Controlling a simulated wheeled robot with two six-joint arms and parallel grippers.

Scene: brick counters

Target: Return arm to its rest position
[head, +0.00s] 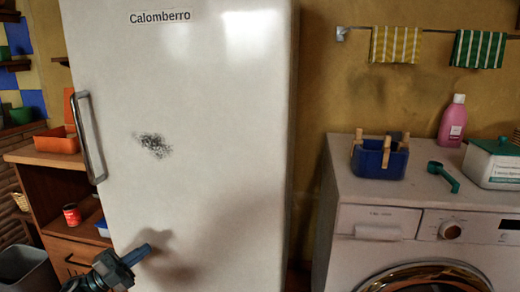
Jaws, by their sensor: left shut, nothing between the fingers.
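My left gripper (136,256) is low in the head view, in front of the lower part of a white fridge (210,120). Its fingers are shut with nothing between them, and it casts a soft shadow on the fridge door. I cannot tell whether it touches the door. The fridge door is closed, with a metal handle (88,135) on its left side and a dark smudge (153,144) near its middle. My right gripper is not in view.
A washing machine (345,200) stands at the right with a blue basket (379,160), a green scoop (443,176), a pink bottle (452,122) and a white box (493,165) on top. A wooden cabinet (45,158) and a grey bin (25,270) stand at the left.

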